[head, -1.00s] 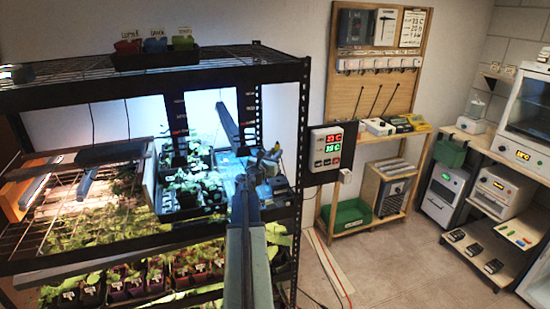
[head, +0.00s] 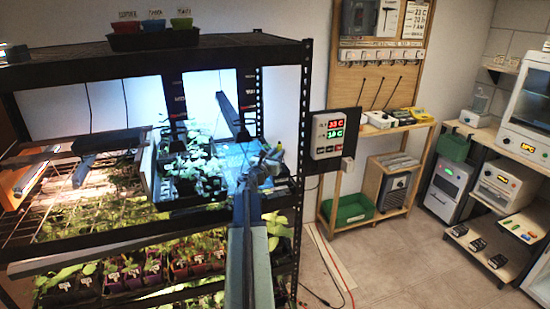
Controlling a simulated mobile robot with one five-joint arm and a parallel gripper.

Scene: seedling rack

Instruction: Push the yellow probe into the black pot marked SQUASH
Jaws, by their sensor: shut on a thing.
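My gripper (head: 262,165) is at the far end of my arm, at the right part of the rack's lit middle shelf. It is small and dark in the head view, and its fingertips are hard to make out. A small yellowish bit shows at its jaws and seems to be the yellow probe, which the gripper appears to hold. Black pots with seedlings (head: 190,182) stand in a tray just left of the gripper. I cannot read a SQUASH mark on any of them. Whether the probe touches a pot is too small to tell.
A black metal rack (head: 285,50) surrounds the shelf, with its right post close to my arm. A controller box with red and green digits (head: 327,135) is at the right. More potted seedlings (head: 190,268) fill the shelf below. The floor (head: 390,265) at right is clear.

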